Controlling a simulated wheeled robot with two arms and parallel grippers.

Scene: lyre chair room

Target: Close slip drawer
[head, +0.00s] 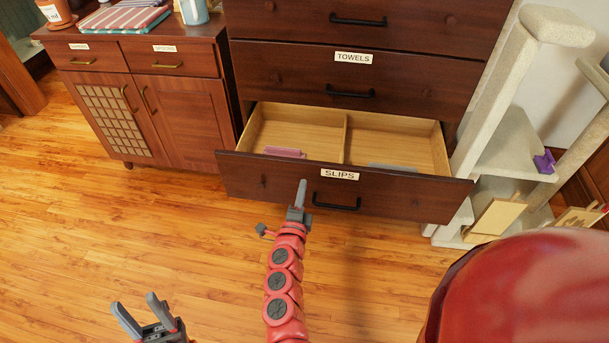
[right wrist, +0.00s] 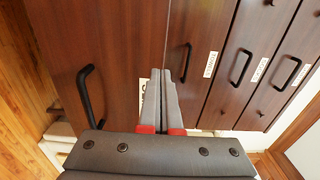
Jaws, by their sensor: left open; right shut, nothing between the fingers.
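The slips drawer (head: 265,175) is pulled out of the dark wooden dresser, and its front carries a "SLIPS" label and a black handle (head: 336,203). Inside are two compartments, with a pink item (head: 284,152) at left and a greyish item (head: 392,167) at right. My right gripper (head: 302,184) is shut and empty, its tips in front of the drawer front, left of the label and handle. The right wrist view shows its closed fingers (right wrist: 162,85) over the label, with the front (right wrist: 100,40) behind; contact cannot be told. My left gripper (head: 140,305) is open and empty, low over the floor.
The towels drawer (head: 300,75) above is shut. A lower cabinet (head: 185,110) with closed drawers and doors stands at left. A cat tree (head: 505,150) stands close to the dresser's right side. The wooden floor (head: 120,230) before the dresser is clear at left.

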